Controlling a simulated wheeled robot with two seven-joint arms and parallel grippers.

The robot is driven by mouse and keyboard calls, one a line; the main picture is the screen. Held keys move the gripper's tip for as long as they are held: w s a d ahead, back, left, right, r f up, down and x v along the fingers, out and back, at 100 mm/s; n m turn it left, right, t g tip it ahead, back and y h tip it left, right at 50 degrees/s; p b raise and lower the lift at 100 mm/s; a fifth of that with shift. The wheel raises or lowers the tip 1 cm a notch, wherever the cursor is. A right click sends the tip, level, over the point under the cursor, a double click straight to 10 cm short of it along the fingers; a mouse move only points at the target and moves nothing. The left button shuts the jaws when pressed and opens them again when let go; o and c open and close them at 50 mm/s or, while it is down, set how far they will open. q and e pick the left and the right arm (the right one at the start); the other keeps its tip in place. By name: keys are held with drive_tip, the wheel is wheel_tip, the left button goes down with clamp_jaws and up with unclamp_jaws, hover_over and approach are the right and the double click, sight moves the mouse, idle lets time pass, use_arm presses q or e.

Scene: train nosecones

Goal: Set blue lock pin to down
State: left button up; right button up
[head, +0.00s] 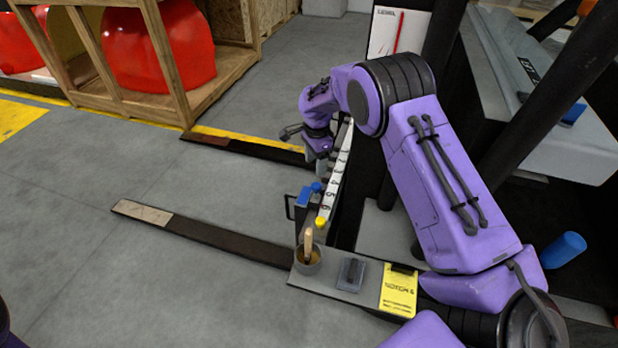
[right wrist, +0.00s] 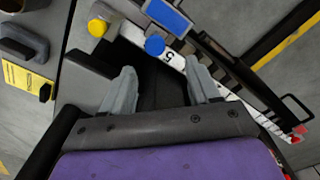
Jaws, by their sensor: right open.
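The blue lock pin shows as a round blue knob (right wrist: 155,45) in the right wrist view, beside a numbered white strip (right wrist: 172,60). In the head view the small blue knob (head: 317,187) sits by the lower part of the strip (head: 337,170), below my right gripper (head: 320,165). I cannot tell whether the pin is up or down. In the right wrist view my right gripper (right wrist: 160,88) is open and empty, its two grey fingers apart. The knob lies just beyond the fingertips, between their lines, not touched. My left gripper is out of view.
A yellow knob (head: 320,222) is at the strip's lower end. A grey shelf (head: 330,284) holds a cup with a wooden handle (head: 308,250), a dark block (head: 351,274) and a yellow notice (head: 399,290). A blue-topped box (head: 305,197) stands beside the strip.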

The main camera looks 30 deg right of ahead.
sight(317, 185)
drive_tip(key=s+f, duration=0.1)
drive_tip(key=f, duration=0.2)
drive_tip(key=shift+s, duration=0.4)
drive_tip(key=f, duration=0.2)
drive_tip(key=w+f, duration=0.1)
drive_tip(key=f, duration=0.2)
drive_tip(key=shift+f, duration=0.2)
drive_tip(key=shift+s+r, duration=0.15)
clamp_jaws()
wheel_tip(317, 185, down, 4)
drive_tip(key=shift+r+b, duration=0.15)
drive_tip(key=shift+b, duration=0.95)
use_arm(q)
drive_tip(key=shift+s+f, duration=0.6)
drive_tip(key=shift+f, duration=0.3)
use_arm(e)
drive_tip(key=shift+r, duration=0.15)
